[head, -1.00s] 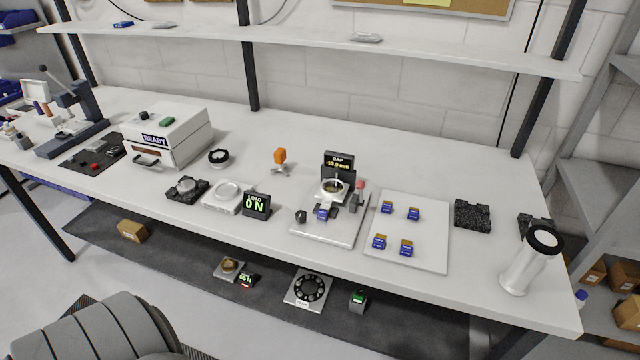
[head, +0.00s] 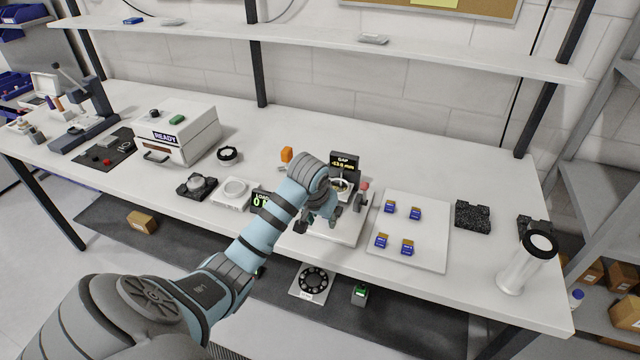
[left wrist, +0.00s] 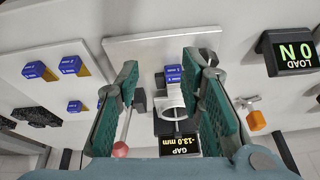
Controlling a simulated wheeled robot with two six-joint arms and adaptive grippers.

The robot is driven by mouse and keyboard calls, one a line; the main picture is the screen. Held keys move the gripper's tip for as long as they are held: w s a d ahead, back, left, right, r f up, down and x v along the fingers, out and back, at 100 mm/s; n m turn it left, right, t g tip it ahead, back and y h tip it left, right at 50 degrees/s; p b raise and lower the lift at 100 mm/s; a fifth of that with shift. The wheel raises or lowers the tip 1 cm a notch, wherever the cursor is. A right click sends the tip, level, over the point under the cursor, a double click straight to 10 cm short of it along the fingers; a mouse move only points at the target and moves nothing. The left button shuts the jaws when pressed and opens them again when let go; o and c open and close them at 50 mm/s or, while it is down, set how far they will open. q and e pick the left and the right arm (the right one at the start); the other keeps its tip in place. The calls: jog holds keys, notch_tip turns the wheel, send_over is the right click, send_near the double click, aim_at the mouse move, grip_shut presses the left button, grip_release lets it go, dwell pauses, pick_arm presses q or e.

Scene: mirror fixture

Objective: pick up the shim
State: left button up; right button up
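A blue shim-like block (left wrist: 173,76) sits on the grey gap fixture (left wrist: 150,48), in front of its ring. In the left wrist view it appears between the spread fingers of my left gripper (left wrist: 160,66), with clear space to either side. In the head view my left gripper (head: 319,219) is over the fixture (head: 348,238) and hides this block. The gripper is open and empty. Several similar blue blocks with gold ends, one of them here (head: 415,214), lie on the white tray (head: 428,262) to the right. My right gripper is not in view.
The gap display (head: 345,163) reads about -13.0 mm. A red-knobbed lever (left wrist: 121,148) stands close to one finger. The load display (left wrist: 290,52) and an orange-topped part (left wrist: 256,120) are nearby.

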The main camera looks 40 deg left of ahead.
pick_arm(q)
jog(key=w+a+r+n, duration=0.1)
jog(key=w+a+r, duration=0.2)
jog(key=r, duration=0.3)
jog(key=shift+r, duration=0.35)
jog(key=shift+s, duration=0.1)
jog(key=b+x, duration=0.2)
jog(key=x, duration=1.2)
jog(key=shift+f+b, duration=0.3)
jog(key=shift+f, duration=0.05)
